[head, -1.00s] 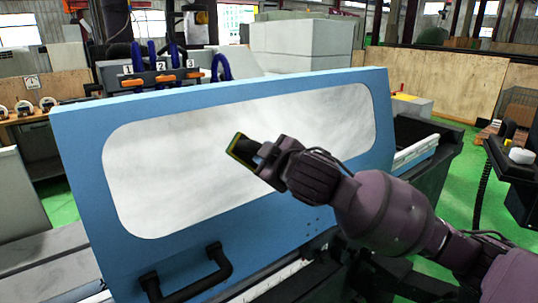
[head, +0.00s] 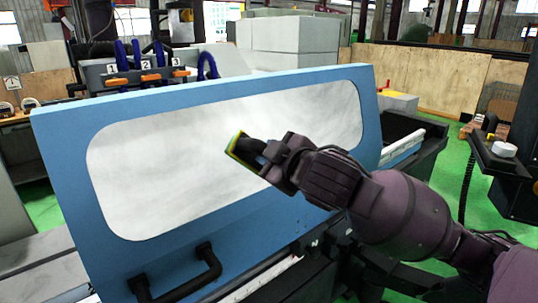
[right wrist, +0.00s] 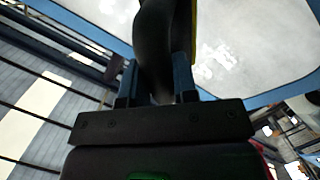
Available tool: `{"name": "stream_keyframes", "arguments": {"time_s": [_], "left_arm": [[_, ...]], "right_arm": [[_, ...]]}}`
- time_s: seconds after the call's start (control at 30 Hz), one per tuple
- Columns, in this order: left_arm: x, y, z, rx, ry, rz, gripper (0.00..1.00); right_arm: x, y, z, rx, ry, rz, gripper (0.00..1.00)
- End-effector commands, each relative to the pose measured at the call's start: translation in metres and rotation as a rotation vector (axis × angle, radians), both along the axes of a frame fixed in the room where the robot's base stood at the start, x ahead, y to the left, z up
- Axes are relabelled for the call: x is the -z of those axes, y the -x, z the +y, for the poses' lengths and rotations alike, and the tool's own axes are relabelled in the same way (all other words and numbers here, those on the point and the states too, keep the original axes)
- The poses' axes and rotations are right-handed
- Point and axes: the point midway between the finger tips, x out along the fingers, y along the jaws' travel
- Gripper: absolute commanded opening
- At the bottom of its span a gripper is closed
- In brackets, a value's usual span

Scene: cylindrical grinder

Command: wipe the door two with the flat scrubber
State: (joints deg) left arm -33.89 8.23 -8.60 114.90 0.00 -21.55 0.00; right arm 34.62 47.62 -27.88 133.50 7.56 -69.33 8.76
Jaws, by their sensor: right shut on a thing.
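The door (head: 65,160) is a blue panel with a whitish, smeared window (head: 180,175) and a black handle (head: 205,272) at its lower left. My right gripper (head: 268,160) is in front of the window in the head view. It is shut on the flat scrubber (head: 242,152), which has a black grip and a yellow-green edge. In the right wrist view the scrubber's dark grip (right wrist: 155,45) sits between the fingers (right wrist: 157,85), with the window beyond. Whether the scrubber touches the glass I cannot tell. My left gripper is not in view.
Numbered levers with orange handles (head: 150,78) stand behind the door's top edge. Pale grey blocks (head: 290,42) are further back. A dark stand with a white round item (head: 504,149) is at the right. Green floor (head: 450,180) shows between it and the machine.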

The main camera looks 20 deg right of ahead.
Motion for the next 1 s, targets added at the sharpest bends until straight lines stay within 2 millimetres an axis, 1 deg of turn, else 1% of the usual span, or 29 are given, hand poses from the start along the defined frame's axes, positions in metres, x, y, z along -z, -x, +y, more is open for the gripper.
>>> {"name": "stream_keyframes", "arguments": {"time_s": [0.23,0.6,1.0], "left_arm": [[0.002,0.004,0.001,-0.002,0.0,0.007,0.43],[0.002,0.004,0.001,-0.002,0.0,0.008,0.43],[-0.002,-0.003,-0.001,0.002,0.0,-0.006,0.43]], "right_arm": [[-0.002,0.003,-0.001,0.0,0.0,-0.001,0.08],[-0.009,0.026,-0.009,0.0,0.0,-0.001,0.08],[-0.01,0.027,-0.01,0.0,0.0,-0.001,0.08]]}}
